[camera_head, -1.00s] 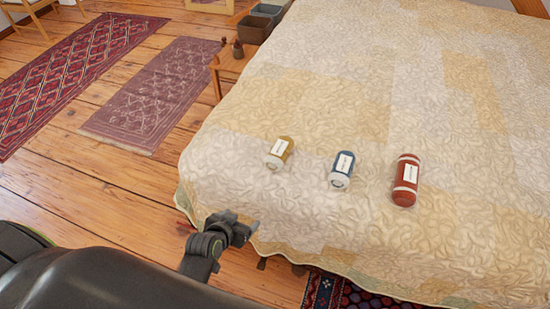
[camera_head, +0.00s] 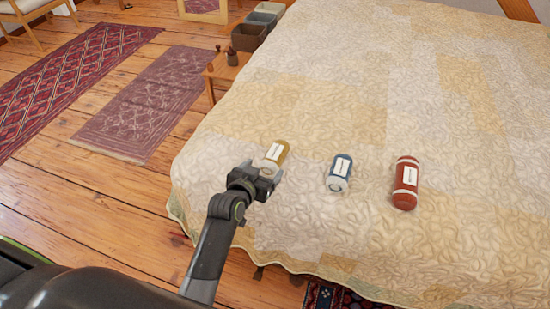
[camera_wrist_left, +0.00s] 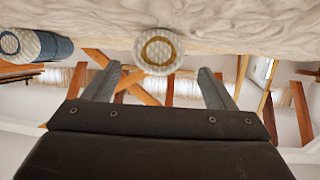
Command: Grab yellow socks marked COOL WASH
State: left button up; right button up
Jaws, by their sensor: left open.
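The yellow socks (camera_head: 275,152) are a small roll with a white label, lying on the bed near its left edge. The label's words are too small to read. My left gripper (camera_head: 262,176) is just on the near side of the roll and hides its lower end. In the left wrist view the roll's round white end with a yellow ring (camera_wrist_left: 158,52) shows ahead, between the tips of the open fingers. The fingers do not appear closed on it. My right gripper is not in view.
A blue and white roll (camera_head: 339,172) and a red roll (camera_head: 405,183) lie to the right on the quilted bed (camera_head: 340,100). The blue roll also shows in the left wrist view (camera_wrist_left: 35,46). A small wooden table (camera_head: 225,70) stands beyond the bed's left side.

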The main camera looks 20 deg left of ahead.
aim_at(272, 160)
pick_arm(q)
jog(key=x, duration=0.6)
jog(key=shift+w+d+r+b, duration=0.1)
jog(key=shift+d+b, duration=0.1)
jog(key=shift+b, duration=0.2)
jog(key=shift+w, duration=0.3)
jog(key=c, duration=1.1)
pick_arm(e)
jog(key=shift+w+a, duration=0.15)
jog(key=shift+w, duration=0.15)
